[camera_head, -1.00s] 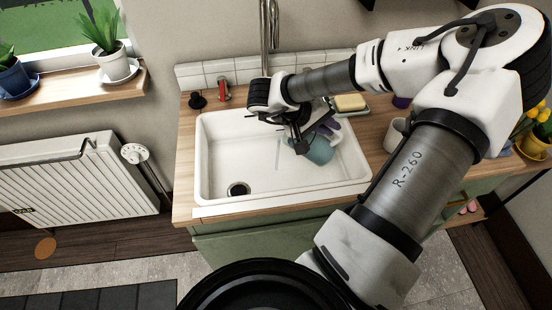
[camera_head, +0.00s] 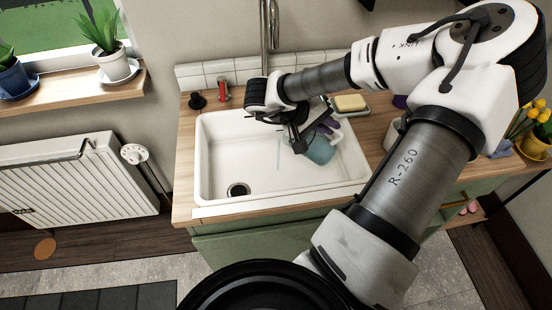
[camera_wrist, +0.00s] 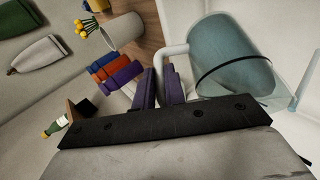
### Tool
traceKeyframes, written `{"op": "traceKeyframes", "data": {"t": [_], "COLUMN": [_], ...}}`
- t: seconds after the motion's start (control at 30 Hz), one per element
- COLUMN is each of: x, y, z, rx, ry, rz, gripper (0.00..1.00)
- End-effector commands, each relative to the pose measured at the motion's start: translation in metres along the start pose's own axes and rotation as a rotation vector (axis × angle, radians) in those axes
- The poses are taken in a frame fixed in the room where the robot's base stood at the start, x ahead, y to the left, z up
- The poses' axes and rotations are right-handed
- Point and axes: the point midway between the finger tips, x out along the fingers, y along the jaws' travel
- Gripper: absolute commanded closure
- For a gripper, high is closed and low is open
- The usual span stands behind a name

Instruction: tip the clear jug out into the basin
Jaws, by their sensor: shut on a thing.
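The clear jug (camera_head: 319,149) is blue-green tinted, with a pale handle and a dark band. It hangs tilted inside the right part of the white basin (camera_head: 236,168). My gripper (camera_head: 325,127) is shut on the jug's handle. In the wrist view the jug (camera_wrist: 235,62) lies on its side to the right of my gripper (camera_wrist: 160,88), with the handle running down between the purple fingers. A thin pale streak (camera_head: 278,155), like a stream of liquid, shows left of the jug over the basin. Part of the jug is hidden by my gripper.
The basin has a dark drain (camera_head: 238,189) at the lower left. A yellow sponge (camera_head: 350,102) lies on a dish behind the basin. A yellow-flowered pot (camera_head: 537,143) stands at the far right.

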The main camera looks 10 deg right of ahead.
Motion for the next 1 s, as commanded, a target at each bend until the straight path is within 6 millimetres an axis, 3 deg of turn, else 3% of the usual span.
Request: {"op": "traceKeyframes", "data": {"t": [1.0], "x": [-0.0096], "y": [0.0029], "z": [-0.0038], "rx": [-0.026], "ry": [-0.013], "rz": [0.064], "gripper": [1.00]}}
